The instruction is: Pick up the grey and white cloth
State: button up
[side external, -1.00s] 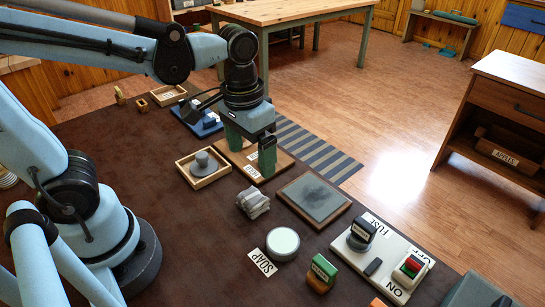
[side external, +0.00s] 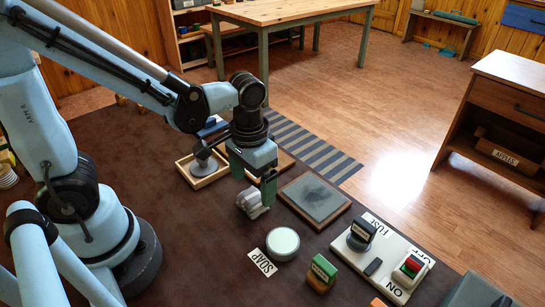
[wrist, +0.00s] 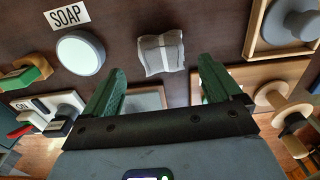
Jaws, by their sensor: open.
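The grey and white cloth (side external: 252,204) is a small folded bundle with a pale band, lying on the dark brown tabletop. In the wrist view the cloth (wrist: 161,52) lies just beyond the fingertips, between the lines of the two fingers. My gripper (side external: 253,182) is open and empty, with its green fingers pointing down. In the side view it stands over the far side of the cloth and overlaps it slightly. In the wrist view the gripper (wrist: 162,70) has a wide gap between its fingers. I cannot tell its exact height above the table.
A round pale-topped tin (side external: 283,243) sits near the SOAP label (side external: 262,262). A dark slate board (side external: 314,197) lies right of the cloth. A wooden tray (side external: 203,178) with a grey knobbed disc is behind. A green-topped stamp (side external: 322,272) and a FUSE switch panel (side external: 398,262) lie front right.

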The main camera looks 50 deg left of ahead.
aim_at(252, 196)
jog(key=shift+s+a+f, duration=0.1)
jog(key=shift+f, duration=1.15)
jog(key=shift+a+f, duration=0.1)
jog(key=shift+f, duration=1.1)
jog(key=c, duration=1)
jog(key=shift+r, duration=0.15)
jog(key=shift+r, duration=0.5)
jog(key=r, duration=0.3)
jog(key=shift+s+d+r, duration=0.1)
jog(key=shift+s+d, duration=0.1)
jog(key=shift+d, duration=0.1)
jog(key=s+d+r, duration=0.4)
jog(key=d, duration=0.1)
jog(key=s+d+r, duration=0.2)
jog(key=s+d, duration=0.1)
jog(key=shift+s+d+r, duration=0.1)
jog(key=shift+d+r, duration=0.05)
jog(key=shift+r, duration=0.1)
